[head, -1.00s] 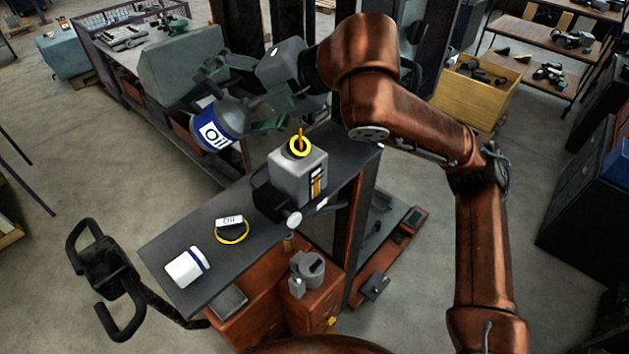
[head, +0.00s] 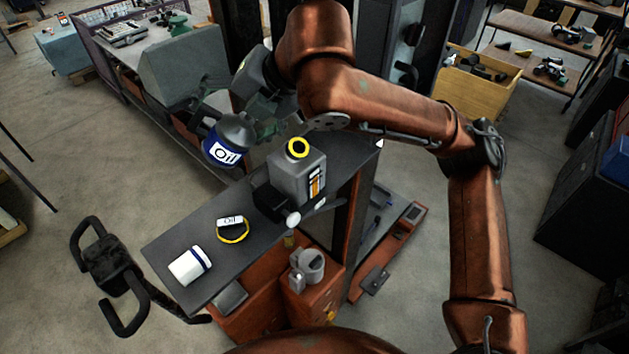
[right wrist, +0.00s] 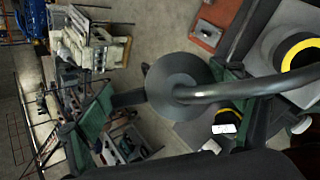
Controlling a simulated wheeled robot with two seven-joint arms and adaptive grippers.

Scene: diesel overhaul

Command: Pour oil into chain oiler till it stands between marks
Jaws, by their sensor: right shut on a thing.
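The chain oiler (head: 291,177) is a grey box with a yellow-ringed filler opening (head: 298,148) on top and a sight gauge (head: 315,184) on its front. Orange oil shows in the gauge; its level against the marks is too small to read surely. My right gripper (head: 243,112) is shut on the grey oil can (head: 222,150) with the blue label, left of the oiler and apart from it. In the right wrist view, the can's spout (right wrist: 250,91) reaches right, near the yellow-ringed opening (right wrist: 301,53). No oil stream shows. My left gripper is out of view.
On the dark shelf (head: 180,240) lie a yellow-ringed black cap (head: 233,232) with an "Oil" tag and a white container (head: 189,266) with a blue band. A black looped handle (head: 108,268) stands at the left. A workbench (head: 130,55) is behind.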

